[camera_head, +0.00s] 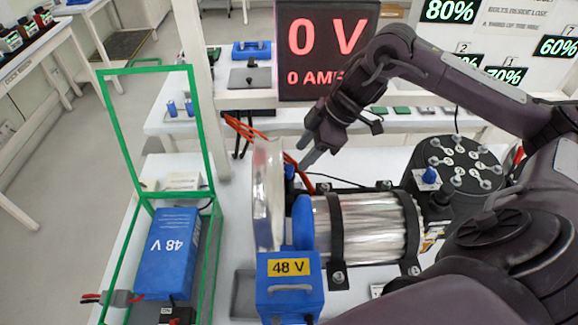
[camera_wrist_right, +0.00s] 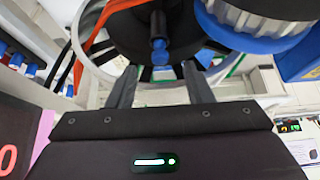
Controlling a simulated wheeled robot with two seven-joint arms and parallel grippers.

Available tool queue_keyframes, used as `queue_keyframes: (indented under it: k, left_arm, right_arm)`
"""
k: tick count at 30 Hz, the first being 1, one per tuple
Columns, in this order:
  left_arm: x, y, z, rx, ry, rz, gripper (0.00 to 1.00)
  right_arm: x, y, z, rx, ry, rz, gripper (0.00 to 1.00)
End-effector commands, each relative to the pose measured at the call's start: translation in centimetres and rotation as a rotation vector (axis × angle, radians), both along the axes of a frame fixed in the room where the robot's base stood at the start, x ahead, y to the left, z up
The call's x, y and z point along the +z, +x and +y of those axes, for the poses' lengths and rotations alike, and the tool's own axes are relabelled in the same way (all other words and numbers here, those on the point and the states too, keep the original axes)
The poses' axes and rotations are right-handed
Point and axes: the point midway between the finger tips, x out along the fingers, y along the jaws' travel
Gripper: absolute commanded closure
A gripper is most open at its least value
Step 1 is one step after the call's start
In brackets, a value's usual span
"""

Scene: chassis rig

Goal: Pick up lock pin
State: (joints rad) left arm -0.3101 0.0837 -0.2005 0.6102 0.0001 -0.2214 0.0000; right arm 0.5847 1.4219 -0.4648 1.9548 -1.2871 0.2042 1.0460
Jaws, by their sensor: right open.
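A blue lock pin (camera_wrist_right: 159,50) with a rounded end shows in the right wrist view, in front of a dark round part. It lies just beyond the gap between the fingertips. In the head view a small blue piece (camera_head: 290,174), apparently the same pin, shows beside the silver disc, partly hidden. My right gripper (camera_head: 306,152) reaches down from the upper right, close above that blue piece. In the wrist view my right gripper (camera_wrist_right: 159,84) has its fingers apart with nothing between them. I cannot tell whether a finger touches anything. My left gripper is out of view.
A silver cylinder (camera_head: 372,225) in black straps lies right of the disc (camera_head: 268,195). A blue 48 V box (camera_head: 290,290) stands in front. A green frame (camera_head: 107,130) surrounds another 48 V box (camera_head: 167,255). Orange cables (camera_head: 245,130) run behind. A black studded drum (camera_head: 458,170) stands right.

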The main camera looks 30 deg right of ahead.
Motion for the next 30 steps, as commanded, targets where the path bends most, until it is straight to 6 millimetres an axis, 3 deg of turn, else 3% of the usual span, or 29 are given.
queue_keyframes:
  k: [5,9,17,28,30]
  left_arm:
    - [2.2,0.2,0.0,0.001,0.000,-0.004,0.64]
    - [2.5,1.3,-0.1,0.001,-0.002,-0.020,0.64]
    - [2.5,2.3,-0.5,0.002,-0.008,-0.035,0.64]
    - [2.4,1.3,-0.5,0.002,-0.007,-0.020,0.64]
    - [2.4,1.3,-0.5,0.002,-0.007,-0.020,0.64]
  right_arm:
    - [-1.8,0.6,1.7,0.003,0.004,0.004,0.54]
    - [-3.4,1.0,2.2,0.000,0.002,0.001,0.54]
    - [-3.8,1.1,2.3,0.000,-0.001,-0.001,0.54]
    - [-3.8,1.1,2.3,0.000,0.000,-0.001,1.00]
    - [-3.8,1.1,2.2,0.000,0.000,-0.001,1.00]
